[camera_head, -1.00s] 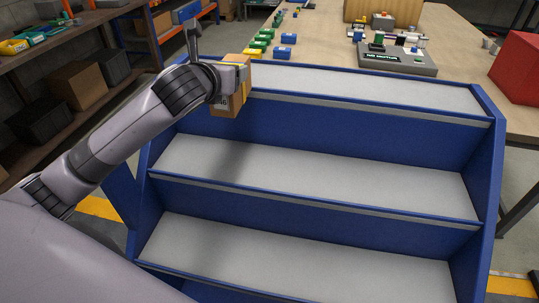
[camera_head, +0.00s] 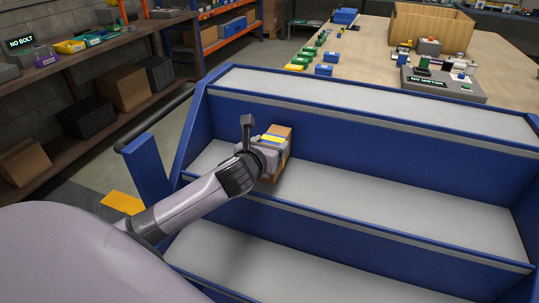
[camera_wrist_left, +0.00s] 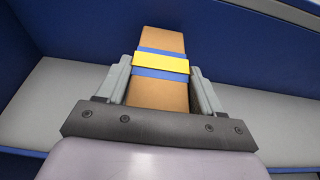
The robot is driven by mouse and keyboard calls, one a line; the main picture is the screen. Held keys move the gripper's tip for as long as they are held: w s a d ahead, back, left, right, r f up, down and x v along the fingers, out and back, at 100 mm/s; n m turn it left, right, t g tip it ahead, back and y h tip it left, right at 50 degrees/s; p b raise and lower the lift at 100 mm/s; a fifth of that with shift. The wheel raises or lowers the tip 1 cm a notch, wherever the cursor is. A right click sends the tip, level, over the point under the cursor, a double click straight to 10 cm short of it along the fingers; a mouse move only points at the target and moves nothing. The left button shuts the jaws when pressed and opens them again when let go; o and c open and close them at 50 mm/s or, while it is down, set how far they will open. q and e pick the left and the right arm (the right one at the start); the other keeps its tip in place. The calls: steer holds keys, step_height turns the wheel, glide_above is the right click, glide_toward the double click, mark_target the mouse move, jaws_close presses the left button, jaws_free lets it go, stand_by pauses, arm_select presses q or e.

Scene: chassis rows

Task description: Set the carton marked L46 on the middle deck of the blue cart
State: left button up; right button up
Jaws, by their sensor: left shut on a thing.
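The carton (camera_head: 282,134) is a small brown box with a blue and yellow band. My left gripper (camera_head: 272,150) is shut on it, and the wrist view shows the carton (camera_wrist_left: 160,97) between the two fingers (camera_wrist_left: 160,85). No label shows on the carton now. The blue cart (camera_head: 190,125) has three grey decks. The carton is at the left part of the middle deck (camera_head: 400,208); I cannot tell whether it touches the deck. My right gripper is not in view.
The top deck (camera_head: 380,98) and lower deck (camera_head: 270,270) are bare. A wooden table behind the cart holds small coloured blocks (camera_head: 325,70), a grey "NO MOTOR" unit (camera_head: 440,85) and a wooden box (camera_head: 430,22). A shelf with boxes (camera_head: 122,88) stands at left.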

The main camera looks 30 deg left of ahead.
arm_select(q)
step_height(320, 180, down, 2)
steer(key=shift+f, duration=0.15)
steer(key=o, duration=1.4)
steer(key=shift+s, duration=0.1)
